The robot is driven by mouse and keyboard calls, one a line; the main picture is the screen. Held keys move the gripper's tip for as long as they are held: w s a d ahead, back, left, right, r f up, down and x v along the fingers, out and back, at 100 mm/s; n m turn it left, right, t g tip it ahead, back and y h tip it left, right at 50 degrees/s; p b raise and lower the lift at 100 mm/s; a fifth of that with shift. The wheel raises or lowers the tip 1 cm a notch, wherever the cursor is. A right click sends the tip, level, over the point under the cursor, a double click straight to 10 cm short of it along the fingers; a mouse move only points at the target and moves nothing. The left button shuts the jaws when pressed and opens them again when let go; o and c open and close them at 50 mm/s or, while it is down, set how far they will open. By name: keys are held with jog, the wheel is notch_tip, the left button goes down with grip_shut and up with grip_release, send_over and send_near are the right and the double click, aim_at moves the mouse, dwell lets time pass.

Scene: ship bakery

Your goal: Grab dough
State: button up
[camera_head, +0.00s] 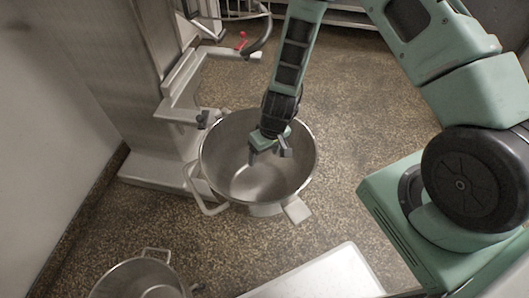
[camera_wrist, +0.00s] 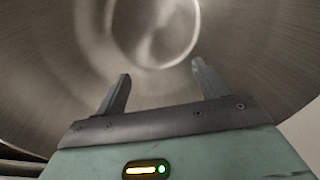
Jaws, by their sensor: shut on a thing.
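My gripper (camera_head: 268,153) points down into a large steel mixing bowl (camera_head: 310,160), inside its rim. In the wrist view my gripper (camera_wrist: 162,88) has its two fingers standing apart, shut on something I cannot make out. The bowl's curved steel wall (camera_wrist: 245,60) fills the background there. A pale patch shows at the bowl's bottom in the head view; I cannot tell whether it is dough or a reflection. No dough can be clearly made out in either view.
A steel mixer stand (camera_head: 185,112) rises behind the bowl on the left. A second steel bowl (camera_head: 140,262) stands at the lower left. A white surface (camera_head: 325,278) lies at the bottom centre. Speckled floor (camera_head: 345,120) is clear to the bowl's right.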

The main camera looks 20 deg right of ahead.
notch_tip(320, 180, up, 13)
jog(key=p, duration=1.2)
jog(key=shift+r+p, duration=0.15)
jog(key=shift+p, duration=0.2)
jog(key=shift+w+d, duration=0.1)
